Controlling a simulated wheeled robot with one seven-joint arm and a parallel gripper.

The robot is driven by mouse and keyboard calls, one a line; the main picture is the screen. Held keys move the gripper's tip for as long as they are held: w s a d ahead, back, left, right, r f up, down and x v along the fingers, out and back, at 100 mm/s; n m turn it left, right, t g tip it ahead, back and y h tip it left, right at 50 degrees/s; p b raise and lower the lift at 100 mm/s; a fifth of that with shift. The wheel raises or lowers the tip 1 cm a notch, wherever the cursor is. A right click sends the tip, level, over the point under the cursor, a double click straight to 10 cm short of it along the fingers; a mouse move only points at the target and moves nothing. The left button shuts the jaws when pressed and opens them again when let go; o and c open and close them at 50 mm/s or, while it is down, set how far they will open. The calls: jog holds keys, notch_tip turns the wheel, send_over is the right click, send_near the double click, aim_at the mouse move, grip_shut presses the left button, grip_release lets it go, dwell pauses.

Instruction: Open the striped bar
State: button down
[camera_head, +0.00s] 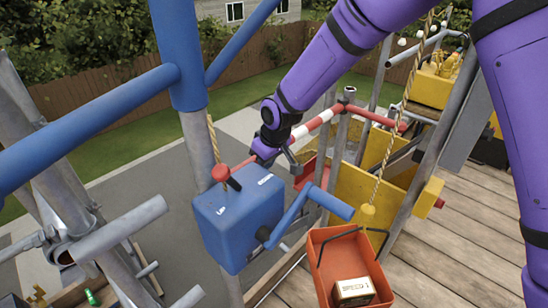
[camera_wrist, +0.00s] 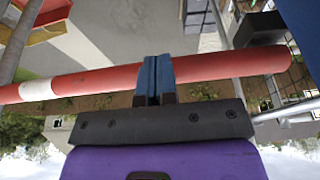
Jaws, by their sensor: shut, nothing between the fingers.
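The striped bar (camera_head: 304,129) is a red and white pole. In the head view it runs from the grey post down and left to a red end near the blue box. It also crosses the wrist view (camera_wrist: 215,67) nearly level, with a rounded red end at the right. My gripper (camera_head: 266,157) is at the bar near its left end in the head view. In the wrist view its dark blue fingers (camera_wrist: 154,72) are shut together and overlap the red part of the bar. I cannot tell whether they touch it. Nothing shows between them.
A blue box (camera_head: 238,222) with a red-knobbed lever (camera_head: 221,174) and a blue crank (camera_head: 300,210) stands just below the gripper. Scaffold poles stand left and right. Wooden planks (camera_head: 470,235) lie open at right.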

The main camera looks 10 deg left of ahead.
jog(key=shift+w+a+f, duration=0.15)
jog(key=shift+w+a, duration=0.35)
jog(key=shift+a, duration=0.1)
jog(key=shift+a, duration=0.1)
